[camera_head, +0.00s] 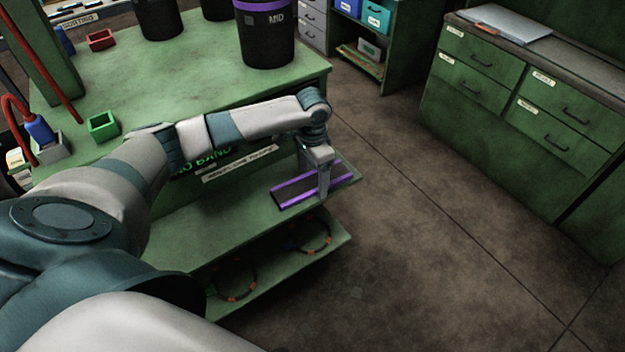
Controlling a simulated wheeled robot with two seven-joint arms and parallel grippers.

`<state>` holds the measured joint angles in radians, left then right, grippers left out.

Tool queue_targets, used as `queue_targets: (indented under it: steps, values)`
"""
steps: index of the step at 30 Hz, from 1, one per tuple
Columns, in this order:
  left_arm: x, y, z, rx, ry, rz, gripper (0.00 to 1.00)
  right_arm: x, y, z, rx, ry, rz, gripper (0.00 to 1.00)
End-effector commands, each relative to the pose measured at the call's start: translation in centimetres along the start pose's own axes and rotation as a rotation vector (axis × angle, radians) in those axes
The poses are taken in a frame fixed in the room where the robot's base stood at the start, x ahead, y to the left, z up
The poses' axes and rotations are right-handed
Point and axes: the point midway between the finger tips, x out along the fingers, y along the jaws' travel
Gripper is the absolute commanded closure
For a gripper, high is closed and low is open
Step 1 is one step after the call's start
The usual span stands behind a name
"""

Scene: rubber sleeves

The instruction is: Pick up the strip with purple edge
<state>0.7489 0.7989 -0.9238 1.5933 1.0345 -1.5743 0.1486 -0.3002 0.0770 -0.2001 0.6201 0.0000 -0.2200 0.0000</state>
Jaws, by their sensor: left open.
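The strip with purple edges (291,191) lies flat on the green middle shelf of the workbench, near the shelf's right end. It is dark with purple along its long sides. My left gripper (322,190) points down over the right part of the strip and hides some of it. Its jaws are open. I cannot tell whether the fingers touch the strip. My right gripper is not in view.
The green bench top (205,75) above the shelf bears dark bins, one with a purple rim (268,40), and small red and green boxes (103,126). A lower shelf (270,265) holds ring-shaped items. Green drawers (520,100) stand right; the floor between is clear.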

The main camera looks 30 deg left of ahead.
Motion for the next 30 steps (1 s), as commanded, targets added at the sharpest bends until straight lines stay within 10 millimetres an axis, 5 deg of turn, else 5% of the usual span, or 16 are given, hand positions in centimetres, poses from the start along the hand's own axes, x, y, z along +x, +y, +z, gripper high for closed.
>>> queue_targets:
  steps: [16,22,30]
  values:
    - [0.6,-0.03,0.01,-0.001,0.001,-0.001,0.23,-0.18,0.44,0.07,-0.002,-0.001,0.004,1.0]
    - [0.59,-0.04,0.02,-0.001,0.0,-0.001,0.66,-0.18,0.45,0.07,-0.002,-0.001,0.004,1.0]
    - [0.55,-0.05,0.01,-0.001,0.001,-0.001,0.69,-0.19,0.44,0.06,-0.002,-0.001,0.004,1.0]
